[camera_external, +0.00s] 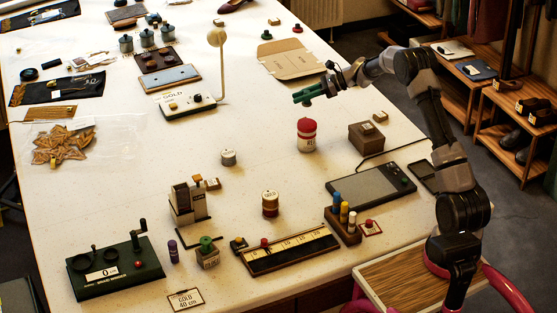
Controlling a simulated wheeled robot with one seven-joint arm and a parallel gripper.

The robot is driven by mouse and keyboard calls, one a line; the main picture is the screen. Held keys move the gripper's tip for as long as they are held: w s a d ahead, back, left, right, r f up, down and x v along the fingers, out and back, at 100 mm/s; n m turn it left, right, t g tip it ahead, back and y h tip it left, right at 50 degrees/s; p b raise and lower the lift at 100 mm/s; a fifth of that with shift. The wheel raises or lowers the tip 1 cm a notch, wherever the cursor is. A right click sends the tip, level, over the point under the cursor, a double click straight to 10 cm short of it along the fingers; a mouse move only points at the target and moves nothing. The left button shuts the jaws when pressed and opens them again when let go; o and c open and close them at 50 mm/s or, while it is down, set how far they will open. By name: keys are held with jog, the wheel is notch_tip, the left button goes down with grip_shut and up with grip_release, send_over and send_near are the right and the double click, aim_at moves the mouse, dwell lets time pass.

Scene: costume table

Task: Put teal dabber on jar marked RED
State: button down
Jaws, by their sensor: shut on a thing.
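The teal dabber (307,94) is in my gripper (327,86), which is shut on it. The dabber lies roughly sideways in the air, its free end pointing left. The jar marked RED (307,143) is a white jar with a red top, standing upright on the table; only part of its label reads. In the picture, the dabber and gripper appear above the jar and apart from it. How high they are over the table is hard to tell.
A wooden rack (349,232) holds blue and yellow dabbers at the front right. A brown box (366,138) stands right of the jar. A flat cardboard piece (284,62) lies behind. A thin upright stand (221,70) rises to the left.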

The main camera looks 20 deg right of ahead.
aim_at(302, 124)
jog(key=shift+t, duration=0.3)
jog(key=f, duration=0.3)
jog(key=w+f, duration=0.1)
jog(key=f, duration=0.1)
jog(key=d+f, duration=0.1)
jog(key=f, duration=0.2)
jog(key=shift+w+d+f, duration=0.1)
jog(key=shift+w+f, duration=0.2)
jog(key=shift+f, duration=0.05)
jog(key=shift+f, duration=0.1)
jog(key=c, duration=0.7)
grip_release()
